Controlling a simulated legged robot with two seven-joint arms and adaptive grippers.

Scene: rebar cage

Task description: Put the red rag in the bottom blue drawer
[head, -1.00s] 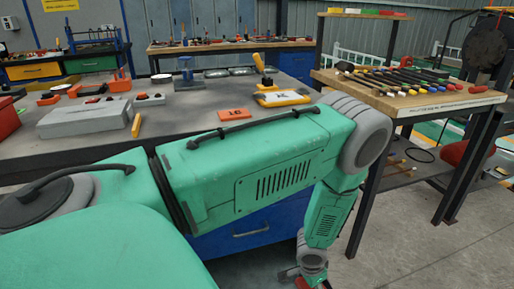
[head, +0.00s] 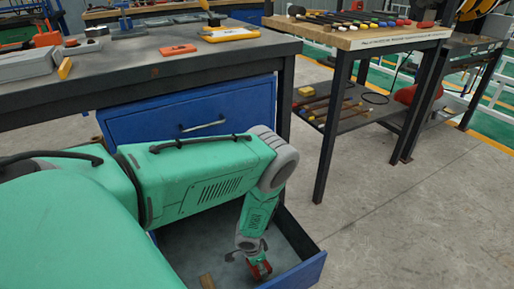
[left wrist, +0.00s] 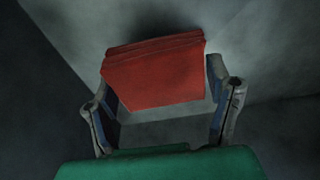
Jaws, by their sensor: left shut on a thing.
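The bottom blue drawer (head: 303,274) is pulled open below the workbench in the head view, and its grey floor shows. My left gripper (head: 259,266) points down over the drawer opening, inside its outline near the right front corner. It is shut on the red rag (left wrist: 153,78), a folded red cloth between its two fingers in the left wrist view. Only a small red bit of the rag shows in the head view (head: 262,271). I cannot tell whether the rag touches the drawer floor. My right gripper is not in view.
A shut blue upper drawer (head: 190,118) with a metal handle sits under the bench top (head: 130,72). A small brown piece (head: 207,281) lies in the open drawer. A wooden-topped table (head: 370,42) with tools stands to the right. The floor there is clear.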

